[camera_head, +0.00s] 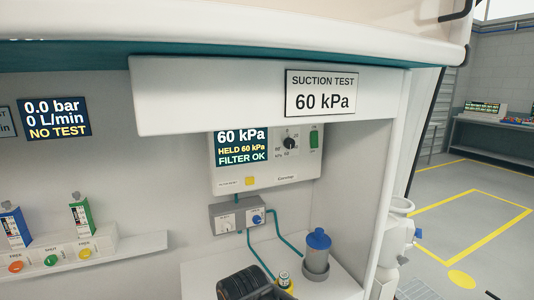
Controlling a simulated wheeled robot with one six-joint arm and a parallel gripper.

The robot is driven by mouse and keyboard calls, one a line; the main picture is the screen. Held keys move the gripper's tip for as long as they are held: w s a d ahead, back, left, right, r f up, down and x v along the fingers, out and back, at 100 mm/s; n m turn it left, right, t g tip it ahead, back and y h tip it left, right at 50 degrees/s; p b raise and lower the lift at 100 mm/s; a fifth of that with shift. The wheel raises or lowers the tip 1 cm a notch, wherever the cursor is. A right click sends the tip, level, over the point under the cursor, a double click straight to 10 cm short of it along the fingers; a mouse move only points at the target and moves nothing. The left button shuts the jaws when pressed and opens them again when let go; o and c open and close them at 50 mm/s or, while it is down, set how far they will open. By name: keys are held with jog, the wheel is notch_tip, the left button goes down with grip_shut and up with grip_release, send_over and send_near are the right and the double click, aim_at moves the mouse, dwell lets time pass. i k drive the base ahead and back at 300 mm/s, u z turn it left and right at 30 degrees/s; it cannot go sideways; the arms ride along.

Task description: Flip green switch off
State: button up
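The green switch (314,136) is a small upright green rocker at the right edge of a white suction unit (226,184) on the recess wall. It looks unobstructed; its position is too small to read. The unit's display (241,147) is lit and reads 60 kPa, HELD 60 kPa, FILTER OK. A black dial (289,143) sits left of the switch. A dark ridged shape at the bottom edge, low in front of the recess and well below the switch, seems to be part of my arm or gripper. No fingertips show, so its opening is hidden.
An overhanging panel with a SUCTION TEST 60 kPa sign (320,93) hangs above the unit. Below are a grey valve box (238,216), teal hoses and a blue-lidded jar (318,252) on a white shelf. A ledge with coloured buttons (51,260) is at left. Open floor lies right.

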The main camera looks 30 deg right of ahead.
aim_at(315, 135)
jog(key=u, duration=0.05)
jog(key=k, duration=0.4)
jog(key=z, duration=1)
jog(key=i, duration=0.3)
jog(key=u, duration=0.05)
